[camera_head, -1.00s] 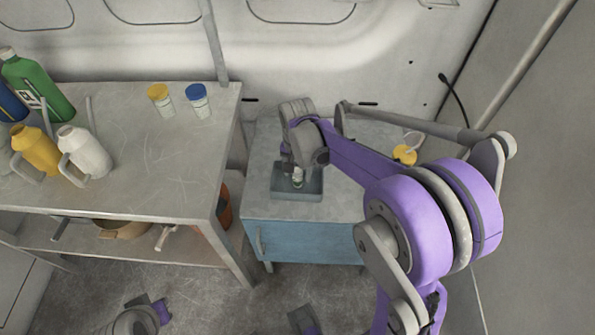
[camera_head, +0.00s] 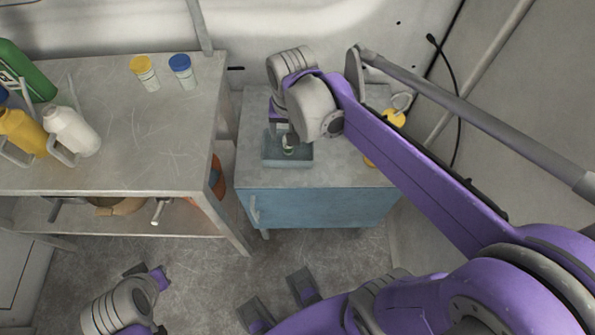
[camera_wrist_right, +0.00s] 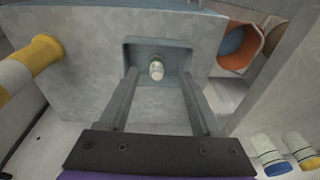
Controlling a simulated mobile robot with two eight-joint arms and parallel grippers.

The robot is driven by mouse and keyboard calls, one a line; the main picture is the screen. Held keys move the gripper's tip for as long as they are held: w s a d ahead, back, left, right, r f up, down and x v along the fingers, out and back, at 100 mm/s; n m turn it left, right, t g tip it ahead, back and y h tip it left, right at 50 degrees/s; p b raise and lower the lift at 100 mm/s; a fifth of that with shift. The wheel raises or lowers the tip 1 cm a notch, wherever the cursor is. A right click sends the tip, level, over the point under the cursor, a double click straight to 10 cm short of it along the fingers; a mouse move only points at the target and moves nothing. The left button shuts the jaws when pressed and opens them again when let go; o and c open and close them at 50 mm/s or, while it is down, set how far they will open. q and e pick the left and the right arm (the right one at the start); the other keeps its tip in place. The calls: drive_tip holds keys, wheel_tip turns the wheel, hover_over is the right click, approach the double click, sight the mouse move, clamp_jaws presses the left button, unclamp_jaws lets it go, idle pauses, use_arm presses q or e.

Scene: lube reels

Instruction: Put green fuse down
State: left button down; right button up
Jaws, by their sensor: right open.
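The green fuse is a small whitish-green cylinder (camera_head: 289,143) standing in a shallow blue-grey tray (camera_head: 305,160) on the blue cabinet. In the right wrist view the fuse (camera_wrist_right: 156,70) shows its pale top inside the tray (camera_wrist_right: 180,49). My right gripper (camera_wrist_right: 159,80) is open. Its two fingers lie to either side of the fuse, with visible gaps. In the head view my right wrist hangs above the tray and hides part of it. A grey and purple part of my left arm shows at the lower left; its finger state is not clear.
A metal table (camera_head: 140,150) at left bears a yellow-capped jar (camera_head: 145,75), a blue-capped jar (camera_head: 182,72) and several bottles. A yellow-topped item (camera_head: 393,118) stands at the cabinet's back right. An orange container (camera_head: 217,178) sits between table and cabinet. The blue cabinet (camera_head: 330,207) has free top space.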

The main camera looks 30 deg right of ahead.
drive_tip(key=s+a+f+n+t, duration=0.1)
drive_tip(key=s+a+f+n, duration=0.1)
drive_tip(key=s, duration=0.4)
drive_tip(key=s+a+f+n+t, duration=0.2)
drive_tip(key=s+f+n, duration=0.2)
drive_tip(key=s, duration=0.2)
drive_tip(key=shift+n+t, duration=0.3)
drive_tip(key=shift+c, duration=0.2)
